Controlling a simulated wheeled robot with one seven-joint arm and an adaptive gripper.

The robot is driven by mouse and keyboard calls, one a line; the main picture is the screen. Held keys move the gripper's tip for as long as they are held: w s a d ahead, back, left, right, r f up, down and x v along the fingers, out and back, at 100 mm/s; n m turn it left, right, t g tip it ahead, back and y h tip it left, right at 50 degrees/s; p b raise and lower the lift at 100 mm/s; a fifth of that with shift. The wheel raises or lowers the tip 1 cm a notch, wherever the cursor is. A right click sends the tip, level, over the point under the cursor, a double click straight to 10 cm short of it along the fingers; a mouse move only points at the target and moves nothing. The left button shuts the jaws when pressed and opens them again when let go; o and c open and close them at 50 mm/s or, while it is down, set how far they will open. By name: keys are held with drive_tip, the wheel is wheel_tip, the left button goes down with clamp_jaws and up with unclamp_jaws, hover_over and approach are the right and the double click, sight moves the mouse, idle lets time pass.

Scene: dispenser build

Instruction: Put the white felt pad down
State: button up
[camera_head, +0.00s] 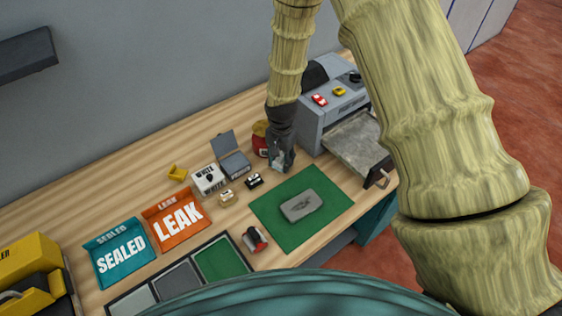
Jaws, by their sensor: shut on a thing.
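My gripper (280,160) is dark grey and points down above the back of the table, between the red-and-yellow item and the grey machine. It is shut on a small pale piece, which looks like the white felt pad (277,158); the fingers hide most of it. I cannot tell whether the pad touches the table. A white box marked "WHITE" (208,180) stands left of the gripper, beside an open blue-grey box (235,164).
A green mat (325,219) with a grey tin-like block (302,205) lies in front of the gripper. A grey machine (325,112) with a tray stands right. Orange "LEAK" (177,220) and teal "SEALED" (119,253) trays are left. Small items stand near the boxes.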

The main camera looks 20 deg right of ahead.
drive_tip(key=shift+f+p, duration=0.3)
drive_tip(key=shift+f, duration=0.7)
drive_tip(key=shift+f, duration=0.1)
drive_tip(key=o, duration=1.3)
drive_tip(key=shift+c, duration=0.2)
drive_tip(key=shift+r+b, duration=1.85)
drive_tip(key=shift+r, duration=4.3)
drive_tip(key=shift+f, duration=0.1)
